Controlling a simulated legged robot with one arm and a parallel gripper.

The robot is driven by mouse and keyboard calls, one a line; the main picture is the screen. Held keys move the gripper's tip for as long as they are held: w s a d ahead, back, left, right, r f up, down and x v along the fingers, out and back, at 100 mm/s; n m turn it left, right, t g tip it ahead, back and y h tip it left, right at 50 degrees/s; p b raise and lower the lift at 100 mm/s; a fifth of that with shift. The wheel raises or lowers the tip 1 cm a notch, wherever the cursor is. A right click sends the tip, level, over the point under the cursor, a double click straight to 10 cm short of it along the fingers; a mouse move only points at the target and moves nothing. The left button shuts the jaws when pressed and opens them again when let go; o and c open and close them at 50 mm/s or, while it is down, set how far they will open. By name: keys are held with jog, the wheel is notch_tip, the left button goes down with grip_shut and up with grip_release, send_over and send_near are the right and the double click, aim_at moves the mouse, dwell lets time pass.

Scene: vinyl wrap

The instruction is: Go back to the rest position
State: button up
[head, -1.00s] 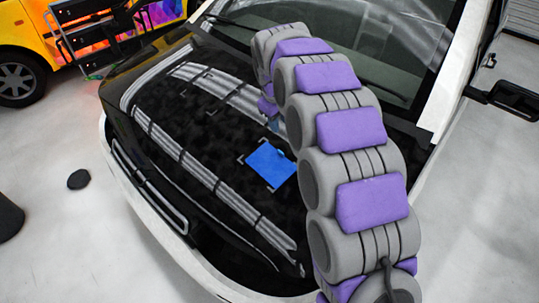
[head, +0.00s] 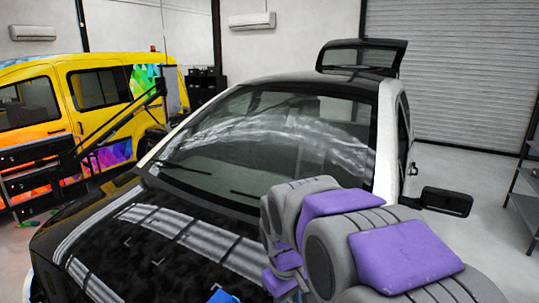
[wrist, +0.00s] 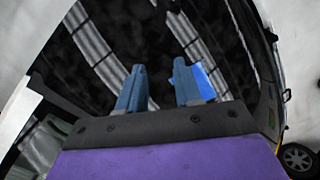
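My gripper (wrist: 159,72) is open in the wrist view, its two blue-grey fingers apart with nothing between them. It points at the black, silver-striped hood (head: 140,236) of the white car, which also shows in the wrist view (wrist: 100,45). A blue patch (wrist: 203,82) lies on the hood, partly hidden behind the right finger. Only its top edge (head: 222,297) shows at the bottom of the head view. My grey and purple arm reaches over the right side of the hood. The gap between fingers and hood is hard to judge.
The windshield (head: 270,140) stands behind the hood, and a side mirror (head: 446,201) sticks out at right. A yellow van (head: 85,95) and a dark rack (head: 40,165) stand at left. Shelving (head: 525,205) is at far right. Floor is open beyond the mirror.

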jog(key=s+d+f+m+g, duration=0.1)
jog(key=s+d, duration=0.4)
jog(key=s, duration=0.9)
jog(key=s+d+f+m+g, duration=0.1)
jog(key=s+d+f+m, duration=0.2)
jog(key=s, duration=1.1)
jog(key=d+m, duration=0.1)
jog(key=m, duration=0.1)
jog(key=shift+d+m+y, duration=0.35)
jog(key=shift+m+y, duration=0.05)
jog(key=shift+o, duration=0.2)
jog(key=shift+w, duration=0.1)
